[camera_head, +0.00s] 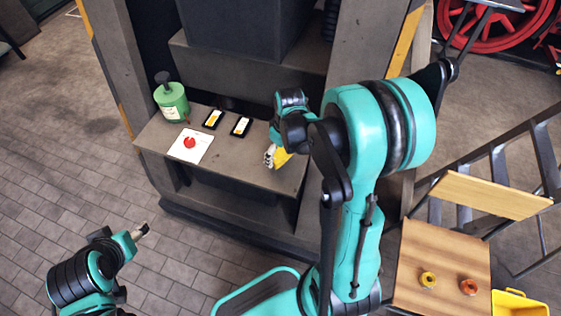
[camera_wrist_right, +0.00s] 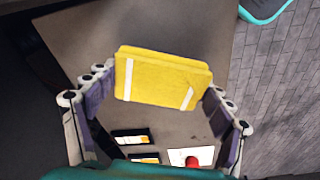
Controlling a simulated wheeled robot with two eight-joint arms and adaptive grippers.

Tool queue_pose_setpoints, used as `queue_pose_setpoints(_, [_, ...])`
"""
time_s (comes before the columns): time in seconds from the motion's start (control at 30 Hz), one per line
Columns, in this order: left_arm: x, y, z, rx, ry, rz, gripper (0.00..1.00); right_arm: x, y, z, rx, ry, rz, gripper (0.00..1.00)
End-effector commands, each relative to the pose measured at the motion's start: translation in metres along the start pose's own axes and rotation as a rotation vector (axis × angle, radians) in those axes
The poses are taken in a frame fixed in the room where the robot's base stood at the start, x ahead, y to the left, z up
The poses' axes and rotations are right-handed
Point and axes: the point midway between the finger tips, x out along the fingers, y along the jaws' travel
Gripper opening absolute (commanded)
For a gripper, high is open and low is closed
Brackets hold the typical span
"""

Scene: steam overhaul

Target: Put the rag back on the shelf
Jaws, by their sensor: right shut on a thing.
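The rag is a folded yellow cloth (camera_wrist_right: 163,76) with white stripes, held between the finger pads of my right gripper (camera_wrist_right: 158,88). In the head view, the rag (camera_head: 281,158) shows as a small yellow patch at my right gripper (camera_head: 271,156), partly hidden by the fingers. The grey shelf (camera_head: 243,171) lies under this gripper, which is over its right part. I cannot tell whether the rag touches the shelf. My left gripper (camera_head: 141,231) is low at the left, away from the shelf; its finger gap is too small to read.
On the shelf stand a green canister (camera_head: 172,103), a white card with a red item (camera_head: 190,143) and two small dark trays (camera_head: 213,119) (camera_head: 241,126). A dark upright frame rises behind.

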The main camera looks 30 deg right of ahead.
Motion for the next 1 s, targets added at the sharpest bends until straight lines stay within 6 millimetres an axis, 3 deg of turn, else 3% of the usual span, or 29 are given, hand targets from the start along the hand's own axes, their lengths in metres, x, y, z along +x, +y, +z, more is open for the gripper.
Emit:
queue_pose_setpoints(0.13, [0.004, 0.0, 0.003, 0.0, 0.0, 0.0, 0.56, 0.01, 0.001, -0.001, 0.0, 0.0, 0.0, 0.45])
queue_pose_setpoints(0.33, [0.018, 0.0, 0.013, 0.0, 0.0, 0.0, 0.56, 0.041, 0.001, 0.003, 0.0, 0.0, 0.0, 0.45])
queue_pose_setpoints(0.73, [0.02, 0.0, 0.014, 0.0, 0.0, 0.0, 0.56, 0.045, 0.001, 0.004, 0.0, 0.0, 0.0, 0.45])
queue_pose_setpoints(0.77, [0.02, 0.0, 0.014, 0.0, 0.0, 0.0, 0.56, 0.045, 0.001, 0.004, 0.0, 0.0, 0.0, 0.83])
queue_pose_setpoints(0.8, [0.019, 0.0, 0.014, 0.0, 0.0, 0.0, 0.56, 0.044, 0.001, 0.004, 0.0, 0.0, 0.0, 0.94])
queue_pose_setpoints(0.83, [0.019, 0.0, 0.014, 0.0, 0.0, 0.0, 0.56, 0.044, 0.001, 0.004, 0.0, 0.0, 0.0, 1.0])
queue_pose_setpoints(1.0, [0.019, 0.0, 0.013, 0.0, 0.0, 0.0, 0.56, 0.044, 0.001, 0.004, 0.0, 0.0, 0.0, 1.0])
